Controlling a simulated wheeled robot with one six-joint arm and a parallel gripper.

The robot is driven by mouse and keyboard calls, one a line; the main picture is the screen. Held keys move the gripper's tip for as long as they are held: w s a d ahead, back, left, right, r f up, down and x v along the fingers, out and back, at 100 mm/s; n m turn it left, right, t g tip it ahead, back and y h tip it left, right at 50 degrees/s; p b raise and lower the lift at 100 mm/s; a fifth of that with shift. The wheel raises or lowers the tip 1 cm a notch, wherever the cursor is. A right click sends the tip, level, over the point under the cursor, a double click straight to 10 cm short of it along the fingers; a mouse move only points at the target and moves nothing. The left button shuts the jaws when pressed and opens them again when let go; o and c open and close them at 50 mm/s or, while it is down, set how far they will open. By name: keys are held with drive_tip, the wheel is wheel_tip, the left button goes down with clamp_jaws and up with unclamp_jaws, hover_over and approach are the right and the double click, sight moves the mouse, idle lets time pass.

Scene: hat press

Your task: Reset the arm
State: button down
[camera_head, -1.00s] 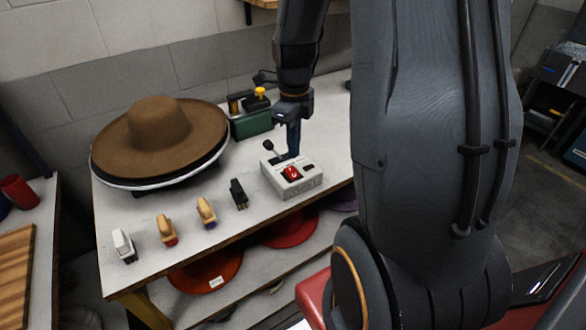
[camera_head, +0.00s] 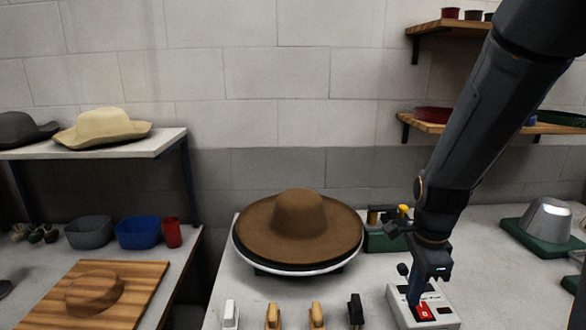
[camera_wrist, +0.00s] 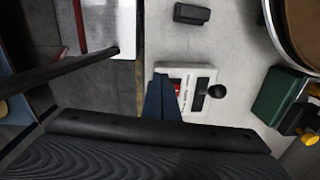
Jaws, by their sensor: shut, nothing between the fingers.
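My arm comes down from the upper right in the head view. My gripper (camera_head: 414,300) is shut and empty, pointing down at the white control box. In the wrist view my gripper (camera_wrist: 160,84) shows as dark blue fingers held together over the box's edge. The white control box (camera_head: 447,318) has a red switch (camera_head: 424,311) and a black lever (camera_head: 403,270). In the head view the fingertips are beside the red switch; I cannot tell whether they touch it. In the wrist view the fingers partly cover the box (camera_wrist: 206,72).
A brown hat (camera_head: 300,215) sits on a round form to the left on the workbench (camera_head: 225,293). A green box (camera_head: 385,240) stands behind my gripper. Several small brushes (camera_head: 316,315) line the front. A metal form (camera_head: 548,220) is at right, shelves (camera_head: 440,125) above.

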drive_tip(key=s+a+f+n+b, duration=0.1)
drive_tip(key=s+a+n+b, duration=0.1)
drive_tip(key=n, duration=0.7)
drive_tip(key=s+a+f+n+b, duration=0.1)
drive_tip(key=s+a+n+b, duration=0.1)
drive_tip(key=a+n, duration=0.3)
drive_tip(key=s+n, duration=0.1)
drive_tip(key=n, duration=0.3)
drive_tip(key=shift+s+a+f+n+t, duration=0.2)
drive_tip(key=shift+a+f+n+t, duration=0.05)
drive_tip(key=shift+f+n+t, duration=0.15)
